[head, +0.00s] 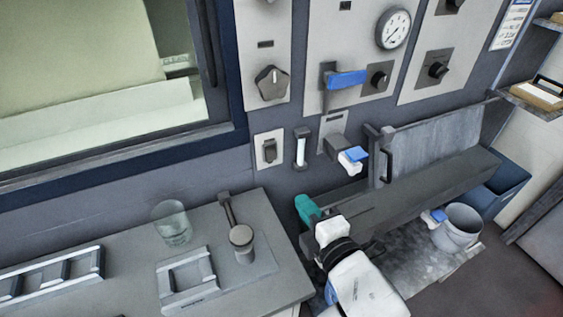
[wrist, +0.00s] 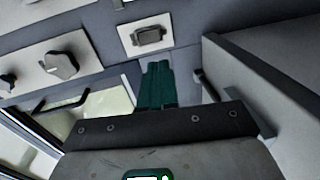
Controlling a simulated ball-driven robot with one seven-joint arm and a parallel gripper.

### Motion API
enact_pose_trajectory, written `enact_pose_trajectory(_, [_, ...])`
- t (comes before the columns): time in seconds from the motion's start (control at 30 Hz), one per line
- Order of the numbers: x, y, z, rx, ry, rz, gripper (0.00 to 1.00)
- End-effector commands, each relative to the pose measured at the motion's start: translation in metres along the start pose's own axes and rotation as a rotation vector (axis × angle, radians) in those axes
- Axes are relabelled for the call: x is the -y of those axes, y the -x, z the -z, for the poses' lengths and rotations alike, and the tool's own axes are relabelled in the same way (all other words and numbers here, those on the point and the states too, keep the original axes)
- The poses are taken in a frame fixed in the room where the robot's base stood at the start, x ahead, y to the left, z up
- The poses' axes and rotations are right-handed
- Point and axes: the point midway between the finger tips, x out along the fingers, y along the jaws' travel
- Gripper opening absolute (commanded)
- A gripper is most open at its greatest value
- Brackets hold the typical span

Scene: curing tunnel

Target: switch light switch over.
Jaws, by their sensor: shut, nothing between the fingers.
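The light switch (head: 269,150) is a dark rocker on a pale wall plate, below the panel with the black knob and right of the window frame. In the wrist view the switch (wrist: 148,36) shows near the top, just beyond my fingertips. My gripper (head: 305,205) has teal fingers and is below and to the right of the switch in the head view, apart from it. In the wrist view my gripper (wrist: 157,68) has its fingers together, with nothing between them. I cannot tell which way the rocker is set.
A table (head: 285,262) at the lower left bears a glass (head: 172,222) and a lever-like fitting (head: 240,236). A white-tubed fixture (head: 301,148) is right of the switch. A blue-handled lever (head: 346,79) is above. A grey trough (head: 430,188) lies to the right.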

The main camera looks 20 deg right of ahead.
Motion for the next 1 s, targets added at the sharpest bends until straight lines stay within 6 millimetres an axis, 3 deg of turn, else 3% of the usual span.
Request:
enact_pose_trajectory(0.53, [-0.005,-0.009,0.003,-0.009,0.023,-0.018,0.00])
enact_pose_trajectory(1.0, [-0.008,-0.094,0.004,-0.009,0.020,-0.019,0.00])
